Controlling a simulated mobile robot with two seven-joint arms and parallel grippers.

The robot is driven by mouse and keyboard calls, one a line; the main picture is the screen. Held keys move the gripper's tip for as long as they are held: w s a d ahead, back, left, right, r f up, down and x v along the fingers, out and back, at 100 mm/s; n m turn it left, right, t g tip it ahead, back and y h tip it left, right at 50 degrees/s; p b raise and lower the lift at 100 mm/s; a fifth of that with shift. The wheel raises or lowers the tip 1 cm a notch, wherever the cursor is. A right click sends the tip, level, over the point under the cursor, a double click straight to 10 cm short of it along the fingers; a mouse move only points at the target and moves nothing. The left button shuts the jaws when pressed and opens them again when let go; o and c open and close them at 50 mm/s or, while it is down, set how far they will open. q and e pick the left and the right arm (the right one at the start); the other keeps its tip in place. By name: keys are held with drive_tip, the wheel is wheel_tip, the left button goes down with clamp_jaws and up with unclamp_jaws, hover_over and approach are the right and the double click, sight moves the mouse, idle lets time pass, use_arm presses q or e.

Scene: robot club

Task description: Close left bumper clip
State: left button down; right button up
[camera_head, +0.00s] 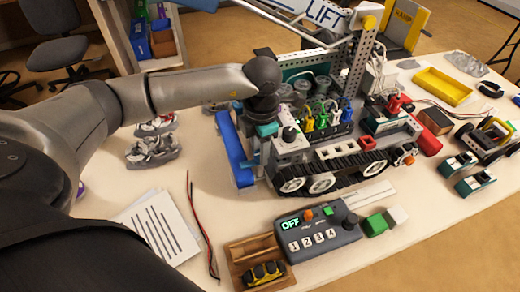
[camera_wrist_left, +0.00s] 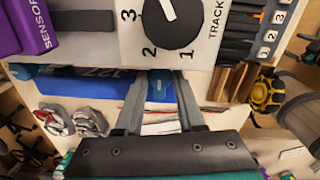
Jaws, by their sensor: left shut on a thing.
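The robot vehicle (camera_head: 345,150) stands on the table with its tracks toward me. The blue bumper (camera_head: 236,150) runs along its left end; in the left wrist view the bumper (camera_wrist_left: 88,88) bears partly visible white digits. My left gripper (camera_head: 264,147) reaches down beside the bumper at that end. In the left wrist view its two fingers (camera_wrist_left: 160,78) are shut on a small blue piece, which looks like the left bumper clip (camera_wrist_left: 158,90). In the head view the clip is hidden behind the gripper, and I cannot tell its exact angle. My right gripper is out of view.
A control box (camera_head: 316,230) reading OFF and a wooden tray (camera_head: 244,262) lie in front of the vehicle. Printed sheets (camera_head: 152,228) and red and black wires (camera_head: 205,225) lie at left front. A yellow tray (camera_head: 443,86) is at right. The track selector dial (camera_wrist_left: 172,22) sits close above the fingers.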

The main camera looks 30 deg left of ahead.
use_arm(q)
drive_tip(key=c, duration=0.8)
unclamp_jaws()
drive_tip(key=shift+r, duration=0.1)
wheel_tip(320, 180, up, 15)
drive_tip(key=p, duration=0.1)
drive_tip(key=shift+s+d+p, duration=0.15)
drive_tip(key=shift+d+p, duration=0.1)
drive_tip(key=shift+p, duration=0.1)
drive_tip(key=shift+r, duration=0.1)
